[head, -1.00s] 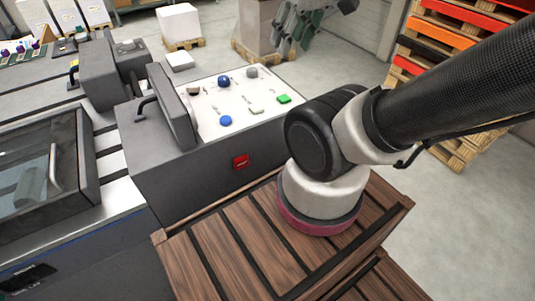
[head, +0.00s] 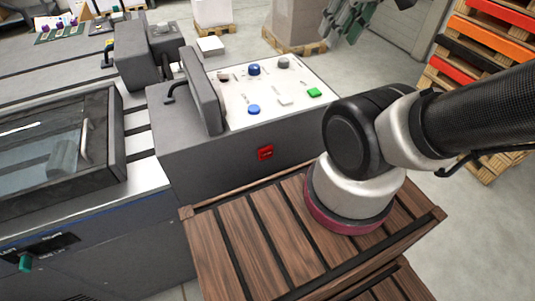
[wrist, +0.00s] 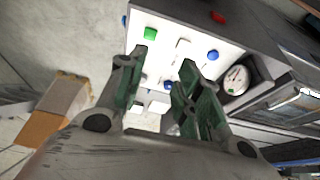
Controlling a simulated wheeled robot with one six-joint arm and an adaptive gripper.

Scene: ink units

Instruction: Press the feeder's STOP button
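The red STOP button (head: 265,153) sits on the front face of the feeder's grey control box (head: 215,155), below the sloped white panel. Its lettering is too small to read. A red spot that looks like this button (wrist: 218,17) shows at the top of the wrist view. My gripper (wrist: 164,58) is open and empty, its green-padded fingers apart over the white panel (wrist: 165,25). In the head view, the grey-green fingers of my gripper (head: 345,22) show at the top edge, partly cut off. They are apart from the red button.
The panel carries blue knobs (head: 254,109) and a green button (head: 315,92). A slatted wooden crate (head: 240,255) stands in front of the box, below my arm. A glass-lidded unit (head: 60,150) is at left. Stacked pallets (head: 490,60) stand at right, with bare floor before them.

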